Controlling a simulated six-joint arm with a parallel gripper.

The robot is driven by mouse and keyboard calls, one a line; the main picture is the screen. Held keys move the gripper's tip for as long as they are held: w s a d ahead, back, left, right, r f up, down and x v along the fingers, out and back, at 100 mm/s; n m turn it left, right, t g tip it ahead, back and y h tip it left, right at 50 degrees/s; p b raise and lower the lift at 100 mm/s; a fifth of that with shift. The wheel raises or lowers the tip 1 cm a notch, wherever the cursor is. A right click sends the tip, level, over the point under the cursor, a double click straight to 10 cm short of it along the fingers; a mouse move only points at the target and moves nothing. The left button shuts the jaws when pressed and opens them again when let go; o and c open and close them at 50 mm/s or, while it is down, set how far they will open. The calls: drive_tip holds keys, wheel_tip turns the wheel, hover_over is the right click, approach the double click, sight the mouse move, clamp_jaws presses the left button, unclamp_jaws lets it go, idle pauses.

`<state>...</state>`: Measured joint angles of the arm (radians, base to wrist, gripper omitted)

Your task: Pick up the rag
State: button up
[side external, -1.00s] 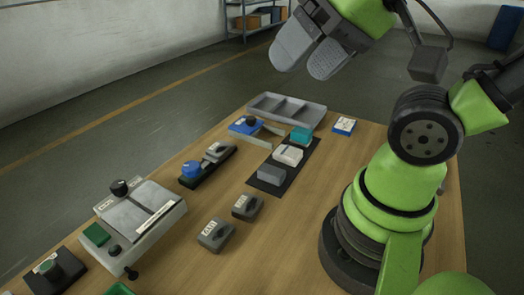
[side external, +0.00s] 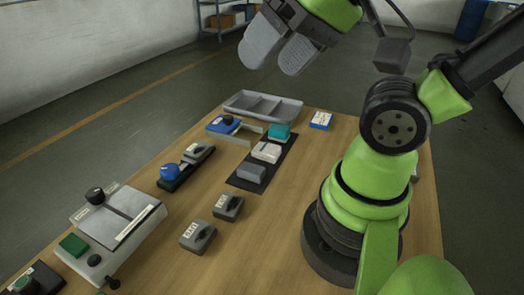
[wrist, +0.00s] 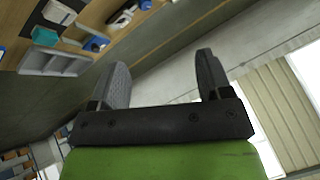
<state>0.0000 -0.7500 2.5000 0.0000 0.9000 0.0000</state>
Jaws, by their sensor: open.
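A small teal piece (side external: 279,132) lies at the far end of a black mat (side external: 247,184) on the wooden table. It looks like a folded cloth and is probably the rag, though I cannot be sure. It also shows in the wrist view (wrist: 45,36). A white piece (side external: 266,152) and a grey block (side external: 251,173) lie on the same mat. My gripper (side external: 272,60) is open and empty, raised high above the far end of the table. In the wrist view my two fingers (wrist: 162,70) are apart with nothing between them.
A grey divided tray (side external: 263,107) stands at the table's far edge, beside a blue-and-white box (side external: 321,120). A blue device with a black knob (side external: 222,126) is left of the mat. Two grey switch boxes (side external: 198,236) and a control box (side external: 110,228) are nearer. Bare wood lies right of the mat.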

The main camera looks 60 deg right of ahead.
drive_tip(key=shift+o, duration=0.2)
idle(0.3)
drive_tip(key=shift+o, duration=0.8)
drive_tip(key=shift+w, duration=0.1)
